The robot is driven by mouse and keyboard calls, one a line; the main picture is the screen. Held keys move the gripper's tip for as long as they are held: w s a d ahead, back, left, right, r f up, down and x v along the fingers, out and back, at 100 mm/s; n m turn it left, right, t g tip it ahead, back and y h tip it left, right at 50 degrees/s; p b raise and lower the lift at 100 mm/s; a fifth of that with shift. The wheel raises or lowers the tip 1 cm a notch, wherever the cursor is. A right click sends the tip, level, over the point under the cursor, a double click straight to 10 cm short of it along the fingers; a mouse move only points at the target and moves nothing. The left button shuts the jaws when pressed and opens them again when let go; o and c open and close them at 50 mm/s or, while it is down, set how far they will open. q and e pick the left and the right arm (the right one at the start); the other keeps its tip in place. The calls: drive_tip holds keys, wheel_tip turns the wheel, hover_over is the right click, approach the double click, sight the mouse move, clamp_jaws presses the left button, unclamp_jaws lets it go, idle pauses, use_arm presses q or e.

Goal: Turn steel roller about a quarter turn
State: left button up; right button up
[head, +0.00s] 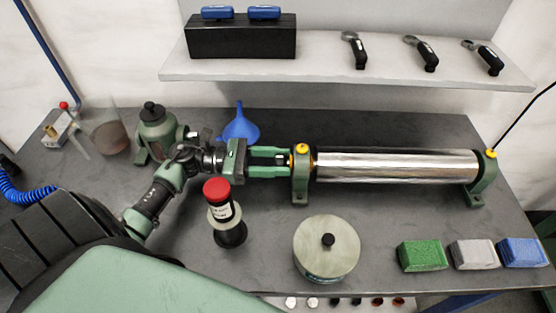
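The steel roller (395,166) is a shiny cylinder lying level on the bench, held between a left green bearing stand (300,178) and a right green bearing stand (484,180), each with a yellow cap. My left gripper (287,161) points right at the roller's left end, its green fingertips right beside the left stand. The fingers are spread apart with a dark gap between them. The roller's shaft end is hidden or too small there, so I cannot tell whether they grip it. My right gripper is not in view.
A blue funnel (241,127) stands behind my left gripper. A red-capped bottle (218,199) and a round pale-topped container (326,249) stand in front. Green (422,255), grey (474,254) and blue (522,252) blocks lie front right. A shelf (330,72) overhangs the back.

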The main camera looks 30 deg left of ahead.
use_arm(q)
drive_tip(key=shift+c, duration=0.7)
drive_tip(key=shift+n, duration=0.3)
drive_tip(key=n+b, duration=0.1)
drive_tip(key=n, duration=0.2)
drive_tip(key=shift+a, duration=0.1)
drive_tip(key=n, duration=0.3)
drive_tip(key=shift+w+n, duration=0.1)
drive_tip(key=shift+n, duration=0.2)
drive_tip(key=n+p, duration=0.1)
drive_tip(key=n, duration=0.3)
drive_tip(key=shift+n, duration=0.3)
drive_tip(key=n+p, duration=0.1)
drive_tip(key=n, duration=0.3)
drive_tip(key=shift+w+f+n, duration=0.1)
drive_tip(key=shift+f+n, duration=0.05)
drive_tip(key=shift+n, duration=0.25)
drive_tip(key=shift+a, duration=0.1)
